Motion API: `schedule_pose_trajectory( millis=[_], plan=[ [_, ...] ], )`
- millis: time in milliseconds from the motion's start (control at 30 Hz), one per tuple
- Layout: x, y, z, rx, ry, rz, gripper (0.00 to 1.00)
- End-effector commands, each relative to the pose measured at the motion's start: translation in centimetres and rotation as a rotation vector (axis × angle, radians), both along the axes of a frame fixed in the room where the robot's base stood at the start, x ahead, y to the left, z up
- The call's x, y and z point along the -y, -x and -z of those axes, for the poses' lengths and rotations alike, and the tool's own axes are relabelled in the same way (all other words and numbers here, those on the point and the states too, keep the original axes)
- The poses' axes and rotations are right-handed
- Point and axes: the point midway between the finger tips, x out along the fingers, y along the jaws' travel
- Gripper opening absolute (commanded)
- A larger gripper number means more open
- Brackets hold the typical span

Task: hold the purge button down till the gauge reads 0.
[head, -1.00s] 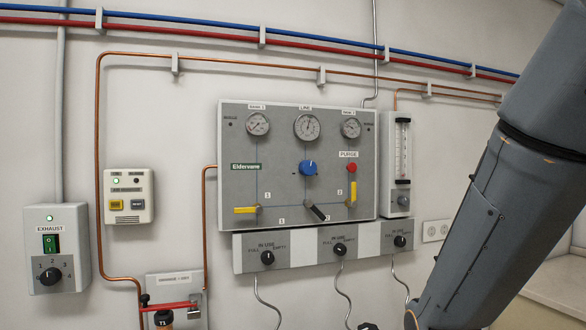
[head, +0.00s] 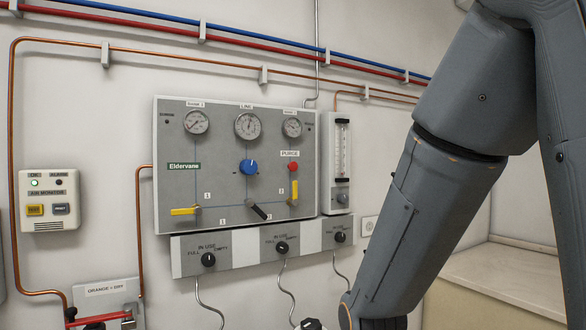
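The red purge button (head: 293,167) is on the right side of the grey gas panel (head: 172,145), just under the PURGE label (head: 290,154). Three round gauges sit along the panel's top: a left gauge (head: 196,122), a middle gauge (head: 248,125) labelled LINE, and a right gauge (head: 292,128). Their needles are too small to read surely. Nothing touches the button. My arm crosses the right side of the picture, and its lower end runs off the bottom edge. The fingers of my gripper do not show.
A blue knob (head: 249,167), yellow levers (head: 184,211) and a black lever (head: 260,211) are on the panel. Black selector knobs (head: 208,260) line the strip below. A flowmeter (head: 342,150) stands right of the panel. An air monitor (head: 48,201) is at left, a bench (head: 500,272) at right.

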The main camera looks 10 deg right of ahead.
Motion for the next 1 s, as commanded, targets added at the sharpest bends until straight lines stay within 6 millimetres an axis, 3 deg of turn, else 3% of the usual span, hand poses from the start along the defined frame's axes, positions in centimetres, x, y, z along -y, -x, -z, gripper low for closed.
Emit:
schedule_pose_trajectory(
  millis=[67, 433, 1000],
  plan=[
    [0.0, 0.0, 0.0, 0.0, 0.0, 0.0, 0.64],
    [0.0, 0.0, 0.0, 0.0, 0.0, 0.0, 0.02],
    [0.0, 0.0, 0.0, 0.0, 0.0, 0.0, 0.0]
  ],
)
